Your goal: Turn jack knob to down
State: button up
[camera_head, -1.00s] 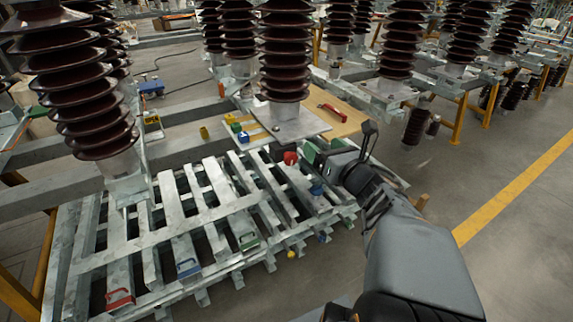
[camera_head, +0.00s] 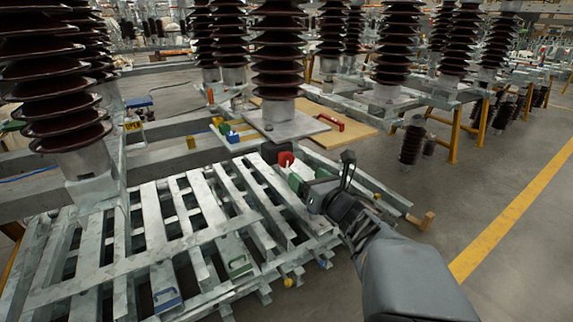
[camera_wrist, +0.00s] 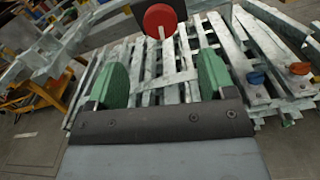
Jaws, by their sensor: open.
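A round red knob (camera_head: 286,159) stands out from a dark plate (camera_head: 270,151) above the slatted metal frame. In the wrist view the red knob (camera_wrist: 160,20) is at the top centre, against its dark plate (camera_wrist: 177,8). My gripper (camera_head: 308,174) is just to the right of and below the knob in the head view. Its two green fingertips (camera_wrist: 161,78) are spread apart with nothing between them, and the knob lies ahead, clear of both. The wrist view also shows a blue knob (camera_wrist: 256,78) and another red knob (camera_wrist: 299,68) at the right.
The slatted metal frame (camera_head: 150,255) fills the lower left, with a blue handle (camera_head: 167,299) and a green handle (camera_head: 239,266) on it. A wooden board with a red handle (camera_head: 326,121) lies behind the knob. Tall brown insulators (camera_head: 278,60) stand around. Open floor (camera_head: 480,200) is at the right.

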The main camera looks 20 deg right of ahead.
aim_at(288, 161)
jog(key=w, duration=0.3)
jog(key=w+b, duration=0.1)
jog(key=w, duration=0.3)
jog(key=w+a, duration=0.1)
jog(key=w, duration=0.2)
jog(key=shift+w+a, duration=0.1)
jog(key=shift+w, duration=0.15)
jog(key=shift+b, duration=0.3)
jog(key=c, duration=0.9)
